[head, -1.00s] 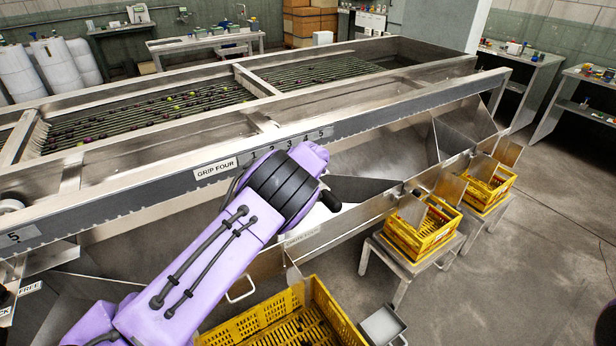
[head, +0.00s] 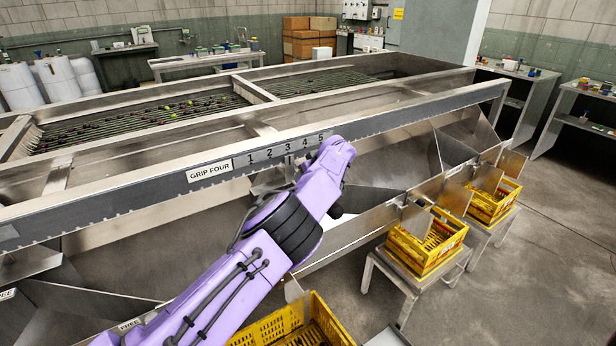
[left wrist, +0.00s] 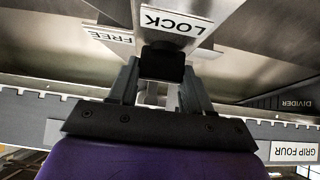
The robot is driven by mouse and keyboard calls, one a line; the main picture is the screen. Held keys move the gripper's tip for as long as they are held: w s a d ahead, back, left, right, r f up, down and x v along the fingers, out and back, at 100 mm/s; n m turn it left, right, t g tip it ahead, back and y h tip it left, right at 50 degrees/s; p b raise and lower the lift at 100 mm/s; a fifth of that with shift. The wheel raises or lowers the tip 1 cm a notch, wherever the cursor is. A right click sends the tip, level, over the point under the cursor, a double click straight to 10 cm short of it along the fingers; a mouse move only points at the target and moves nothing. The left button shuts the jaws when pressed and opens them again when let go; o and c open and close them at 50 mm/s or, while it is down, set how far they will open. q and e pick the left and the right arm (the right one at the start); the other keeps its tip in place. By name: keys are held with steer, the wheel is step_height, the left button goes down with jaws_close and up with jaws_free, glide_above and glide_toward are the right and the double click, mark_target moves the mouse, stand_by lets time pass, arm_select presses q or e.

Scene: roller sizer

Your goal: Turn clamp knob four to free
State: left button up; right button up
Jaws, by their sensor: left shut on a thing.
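The clamp knob (left wrist: 162,62) is a small black block in the left wrist view, in front of the machine's steel panels. My left gripper (left wrist: 160,82) is shut on it, with one grey finger on each side. A white LOCK label (left wrist: 172,24) lies just beyond the knob, and a FREE label (left wrist: 110,36) lies to its left. Which label the knob points to cannot be told. The GRIP FOUR label (head: 209,170) is on the front rail in the head view, and it also shows at the right of the left wrist view (left wrist: 305,152). In the head view my left gripper is hidden.
The long steel rail (head: 110,200) with a toothed lower edge and a 1 to 5 scale (head: 287,149) runs across the front. Yellow crates (head: 428,245) stand on low stands under the chutes at right. Another yellow crate (head: 290,325) is below my arm.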

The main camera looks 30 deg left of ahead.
arm_select(q)
steer(key=shift+a, duration=0.2)
steer(key=o, duration=1.1)
steer(key=shift+f, duration=0.1)
steer(key=shift+c, duration=0.2)
steer(key=shift+w+a+f, duration=0.1)
steer(key=shift+a+f, duration=0.1)
steer(key=shift+a, duration=0.05)
steer(key=shift+d+r, duration=0.3)
steer(key=shift+d, duration=0.1)
steer(key=b+v, duration=0.2)
steer(key=v, duration=0.7)
steer(key=shift+s+r, duration=0.25)
steer(key=shift+r, duration=0.05)
steer(key=shift+d, duration=0.1)
